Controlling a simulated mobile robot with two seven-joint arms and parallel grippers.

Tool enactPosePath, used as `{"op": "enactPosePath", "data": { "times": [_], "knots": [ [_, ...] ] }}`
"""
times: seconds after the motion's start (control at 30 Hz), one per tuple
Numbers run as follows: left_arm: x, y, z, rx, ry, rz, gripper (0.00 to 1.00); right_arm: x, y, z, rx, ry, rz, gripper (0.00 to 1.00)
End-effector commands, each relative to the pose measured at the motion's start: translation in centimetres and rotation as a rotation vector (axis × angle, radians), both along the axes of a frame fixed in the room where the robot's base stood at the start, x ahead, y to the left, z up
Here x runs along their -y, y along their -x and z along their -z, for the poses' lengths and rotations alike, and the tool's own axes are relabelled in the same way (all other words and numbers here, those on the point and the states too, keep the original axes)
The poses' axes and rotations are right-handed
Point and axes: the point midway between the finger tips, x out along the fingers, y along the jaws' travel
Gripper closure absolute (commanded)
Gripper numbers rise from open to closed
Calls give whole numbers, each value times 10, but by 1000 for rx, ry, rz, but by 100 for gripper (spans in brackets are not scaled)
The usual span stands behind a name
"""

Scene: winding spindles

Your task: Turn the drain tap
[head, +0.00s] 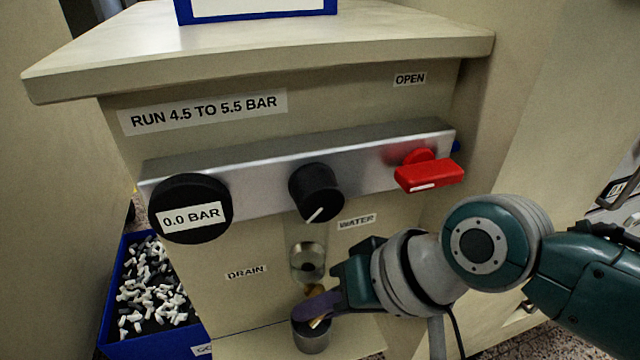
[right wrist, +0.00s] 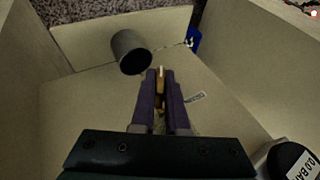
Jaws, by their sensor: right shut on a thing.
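The brass drain tap (head: 315,291) sits low on the front of the cabinet, below a clear and metal round fitting (head: 307,262) and right of the DRAIN label (head: 246,272). My right gripper (head: 322,312) reaches in from the right, its purple fingers shut on the tap. In the right wrist view the fingers (right wrist: 160,88) pinch a narrow brass piece (right wrist: 160,76) between them. Much of the tap is hidden by the fingers. A grey metal cup (head: 312,340) stands just below; it also shows in the right wrist view (right wrist: 131,52). My left gripper is not in view.
Above the tap, a metal bar (head: 255,172) carries a black gauge reading 0.0 BAR (head: 190,209), a black knob (head: 316,193) and a red handle (head: 430,176). A blue bin (head: 120,345) of small white and dark pieces stands at lower left.

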Motion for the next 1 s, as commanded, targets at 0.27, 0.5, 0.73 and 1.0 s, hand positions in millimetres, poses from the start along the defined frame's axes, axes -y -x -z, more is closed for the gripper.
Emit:
{"op": "enactPosePath", "data": {
  "times": [0.27,0.5,0.73,1.0],
  "knots": [
    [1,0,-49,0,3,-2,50,-4,1,-8,75,227,-3,100],
    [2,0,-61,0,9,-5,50,-4,0,-4,127,383,-1,100],
    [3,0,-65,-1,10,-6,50,-3,0,-2,157,473,-1,100],
    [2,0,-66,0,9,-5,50,-2,-1,-1,170,511,-1,100]
  ]
}}
